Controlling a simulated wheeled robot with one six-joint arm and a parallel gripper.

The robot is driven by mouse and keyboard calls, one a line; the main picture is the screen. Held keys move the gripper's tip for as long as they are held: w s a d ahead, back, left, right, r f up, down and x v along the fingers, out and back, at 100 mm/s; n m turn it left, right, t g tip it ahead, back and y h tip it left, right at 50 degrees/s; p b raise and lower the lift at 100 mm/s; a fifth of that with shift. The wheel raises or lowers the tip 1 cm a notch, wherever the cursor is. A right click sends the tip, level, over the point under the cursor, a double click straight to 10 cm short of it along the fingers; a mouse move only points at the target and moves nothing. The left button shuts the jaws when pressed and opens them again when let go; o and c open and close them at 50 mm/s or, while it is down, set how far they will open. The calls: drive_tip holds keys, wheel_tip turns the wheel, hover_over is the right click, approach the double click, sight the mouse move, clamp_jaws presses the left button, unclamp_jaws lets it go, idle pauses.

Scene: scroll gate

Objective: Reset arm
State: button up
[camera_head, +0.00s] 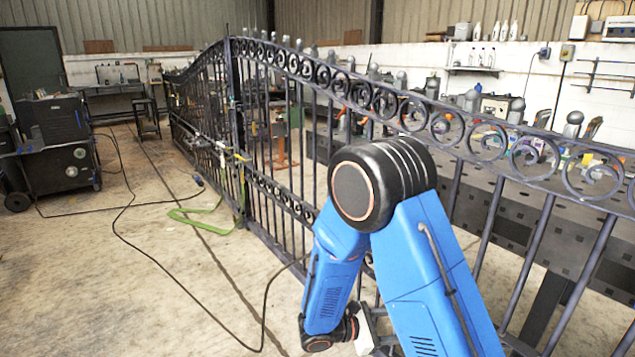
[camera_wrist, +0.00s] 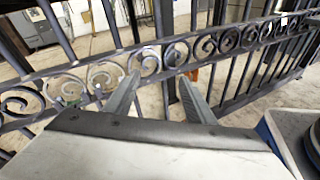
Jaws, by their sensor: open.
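My blue arm (camera_head: 385,235) is bent at a black joint in the head view, with its forearm hanging down in front of the gate. The gripper end is low in that view and mostly hidden behind the arm. In the wrist view my gripper (camera_wrist: 156,98) is open, its two grey fingers spread apart with nothing between them. Beyond the fingers is the dark metal scroll gate (camera_wrist: 228,48), with a row of scrolls and upright bars. In the head view the gate (camera_head: 300,68) runs from the back left to the right edge. I cannot tell whether the fingers touch it.
A black welding machine on a cart (camera_head: 55,130) stands at the left. Dark cables (camera_head: 150,240) and a green strap (camera_head: 195,215) lie on the concrete floor. A dark perforated table (camera_head: 520,215) stands behind the gate. The floor at the front left is mostly clear.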

drive_tip(key=s+d+r+m+g+y, duration=0.3)
drive_tip(key=s+d+r+m+y, duration=0.15)
drive_tip(key=s+r, duration=0.2)
drive_tip(key=s+d+r+m+g+y, duration=0.25)
drive_tip(key=s+d+r+m, duration=0.2)
drive_tip(key=s, duration=0.25)
drive_tip(key=s+a+r+m+t+y, duration=0.3)
drive_tip(key=s+r+m+t+y, duration=0.3)
drive_tip(key=s+r+m+y, duration=0.2)
drive_tip(key=shift+s+a+r+m, duration=0.2)
drive_tip(key=shift+s+r+m, duration=0.2)
drive_tip(key=shift+s+r, duration=1.3)
drive_tip(key=shift+s+f+t, duration=0.25)
drive_tip(key=shift+f, duration=0.05)
